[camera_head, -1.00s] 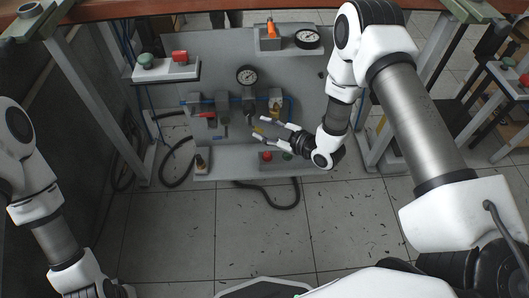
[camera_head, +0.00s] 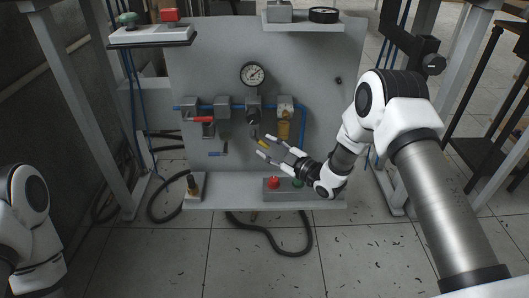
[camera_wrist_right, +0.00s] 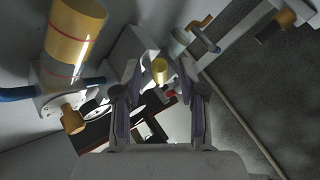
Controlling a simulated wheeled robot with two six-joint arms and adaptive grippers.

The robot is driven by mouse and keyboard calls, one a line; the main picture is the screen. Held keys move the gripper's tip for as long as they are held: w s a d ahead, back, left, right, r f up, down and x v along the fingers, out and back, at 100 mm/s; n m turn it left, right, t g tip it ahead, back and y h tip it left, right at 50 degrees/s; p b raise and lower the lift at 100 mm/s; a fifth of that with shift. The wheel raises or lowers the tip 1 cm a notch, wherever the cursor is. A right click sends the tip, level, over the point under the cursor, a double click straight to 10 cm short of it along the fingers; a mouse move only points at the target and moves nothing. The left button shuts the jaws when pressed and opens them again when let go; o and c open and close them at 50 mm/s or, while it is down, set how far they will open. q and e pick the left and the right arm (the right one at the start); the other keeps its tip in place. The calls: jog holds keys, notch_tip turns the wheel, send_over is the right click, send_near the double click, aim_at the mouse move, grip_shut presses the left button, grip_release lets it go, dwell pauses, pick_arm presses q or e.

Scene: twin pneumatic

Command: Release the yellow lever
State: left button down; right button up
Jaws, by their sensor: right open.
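The yellow lever (camera_head: 262,142) is small and sits low on the grey pneumatic panel, below the gauge. In the right wrist view its rounded yellow end (camera_wrist_right: 160,71) shows between the fingertips. My right gripper (camera_head: 264,146) reaches in from the right and is open, with one finger on each side of the lever. In the right wrist view the fingers (camera_wrist_right: 159,78) stand apart, with visible gaps to the lever. I cannot tell how deep the lever sits between them. My left gripper is out of view.
A gauge (camera_head: 254,75) and a yellow-bowled unit (camera_head: 284,130) are close above the gripper. A red lever (camera_head: 202,119) and a blue lever (camera_head: 218,153) are to the left. A button box (camera_head: 284,189) stands on the ledge below.

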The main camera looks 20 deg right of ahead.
jog(key=shift+x, duration=0.95)
grip_shut()
jog(key=r+n+g+p, duration=0.1)
jog(key=p, duration=0.3)
jog(key=shift+d+r+h, duration=0.15)
jog(key=shift+r+h, duration=0.05)
jog(key=shift+h, duration=0.1)
jog(key=shift+f+p, duration=0.15)
jog(key=shift+p, duration=0.25)
jog(key=shift+f, duration=0.25)
grip_release()
